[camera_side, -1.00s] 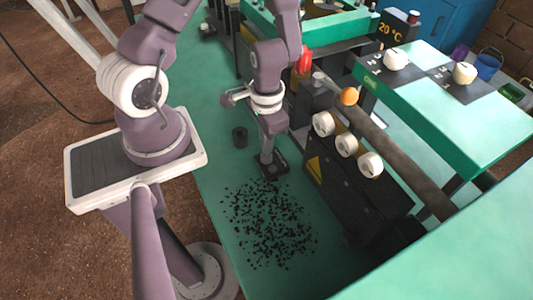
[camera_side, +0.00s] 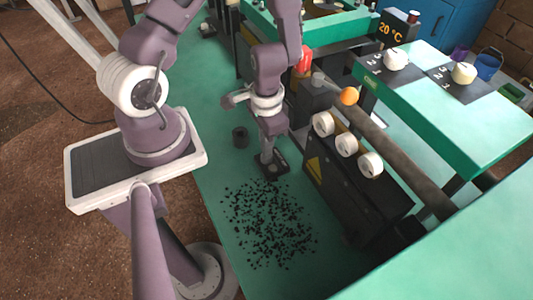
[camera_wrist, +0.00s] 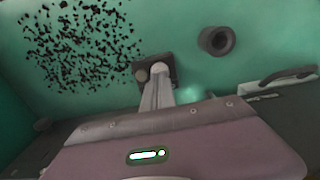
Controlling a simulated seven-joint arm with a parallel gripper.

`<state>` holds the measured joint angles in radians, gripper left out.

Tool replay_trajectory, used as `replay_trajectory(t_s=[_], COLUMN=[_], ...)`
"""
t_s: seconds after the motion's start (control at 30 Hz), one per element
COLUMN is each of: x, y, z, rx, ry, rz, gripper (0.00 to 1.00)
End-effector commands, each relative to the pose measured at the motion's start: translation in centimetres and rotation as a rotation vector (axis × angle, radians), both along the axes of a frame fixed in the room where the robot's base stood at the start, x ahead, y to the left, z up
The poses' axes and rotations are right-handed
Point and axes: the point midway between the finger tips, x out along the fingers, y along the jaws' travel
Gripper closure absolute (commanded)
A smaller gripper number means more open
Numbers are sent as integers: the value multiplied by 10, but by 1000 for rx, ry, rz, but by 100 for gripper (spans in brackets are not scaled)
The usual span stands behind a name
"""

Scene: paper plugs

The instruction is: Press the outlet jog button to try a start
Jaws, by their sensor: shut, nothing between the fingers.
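A small dark control box (camera_side: 279,168) sits on the green bench top, just above the scatter of black bits in the side view. In the wrist view it is a dark square plate (camera_wrist: 169,62) with a round greyish button (camera_wrist: 141,76) at its left. My gripper (camera_side: 267,159) points down over this box with its fingers shut and empty. In the wrist view the fingertips (camera_wrist: 160,69) lie over the plate, just right of the round button. I cannot tell whether the fingertips touch the box. The button is hidden in the side view.
Black bits (camera_side: 268,225) are strewn over the green bench (camera_side: 222,170). A short dark cylinder (camera_side: 240,137) stands left of my gripper; the wrist view shows it as a ring (camera_wrist: 216,41). A machine with white knobs (camera_side: 346,145) and an orange ball-topped lever (camera_side: 349,96) stands close on the right.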

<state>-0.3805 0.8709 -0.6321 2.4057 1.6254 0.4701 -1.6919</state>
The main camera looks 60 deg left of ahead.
Motion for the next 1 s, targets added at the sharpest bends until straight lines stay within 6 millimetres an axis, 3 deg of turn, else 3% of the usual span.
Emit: replay_trajectory(t_s=[0.53, 1.0], x=[0, 0], y=[0, 0], z=[-17, -18], rx=[0, 0], ry=[1, 1], rz=[-1, 1], gripper=[100, 100])
